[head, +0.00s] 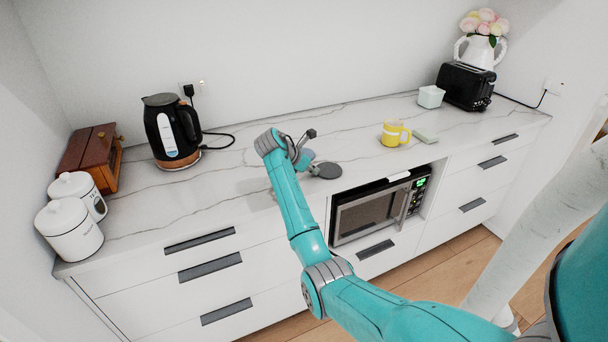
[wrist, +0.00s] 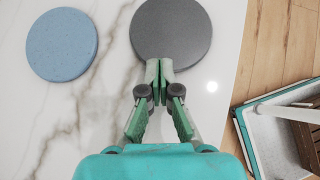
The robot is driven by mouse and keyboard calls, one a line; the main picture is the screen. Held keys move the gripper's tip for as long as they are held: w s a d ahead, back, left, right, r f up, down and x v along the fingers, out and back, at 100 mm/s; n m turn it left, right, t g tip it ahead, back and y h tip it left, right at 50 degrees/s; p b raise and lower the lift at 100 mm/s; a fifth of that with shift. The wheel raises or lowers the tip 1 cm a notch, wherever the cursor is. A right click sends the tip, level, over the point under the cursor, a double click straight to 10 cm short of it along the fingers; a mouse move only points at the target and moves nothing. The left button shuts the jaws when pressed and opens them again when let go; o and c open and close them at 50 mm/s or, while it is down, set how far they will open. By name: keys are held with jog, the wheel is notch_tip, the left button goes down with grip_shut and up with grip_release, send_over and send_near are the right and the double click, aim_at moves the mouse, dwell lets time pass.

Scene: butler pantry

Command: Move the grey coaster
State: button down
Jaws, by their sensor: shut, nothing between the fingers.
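The grey coaster (wrist: 171,25) is a flat dark disc on the white marble counter, at the top middle of the wrist view. In the head view the grey coaster (head: 328,171) lies near the counter's front edge, left of and above the microwave. My gripper (wrist: 159,68) is shut and empty, its fingertips together. In the wrist view the tips overlap the coaster's near rim; I cannot tell whether they touch it. In the head view the gripper is partly hidden by my arm.
A blue coaster (wrist: 62,44) lies left of the grey one in the wrist view. A black kettle (head: 172,132) stands to the left. The counter (head: 240,170) between is mostly clear.

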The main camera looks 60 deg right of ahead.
jog(key=s+d, duration=0.1)
jog(key=d, duration=0.4)
jog(key=s+d, duration=0.2)
jog(key=d, duration=0.3)
jog(key=s+d, duration=0.1)
jog(key=d, duration=0.4)
jog(key=shift+s+d, duration=0.35)
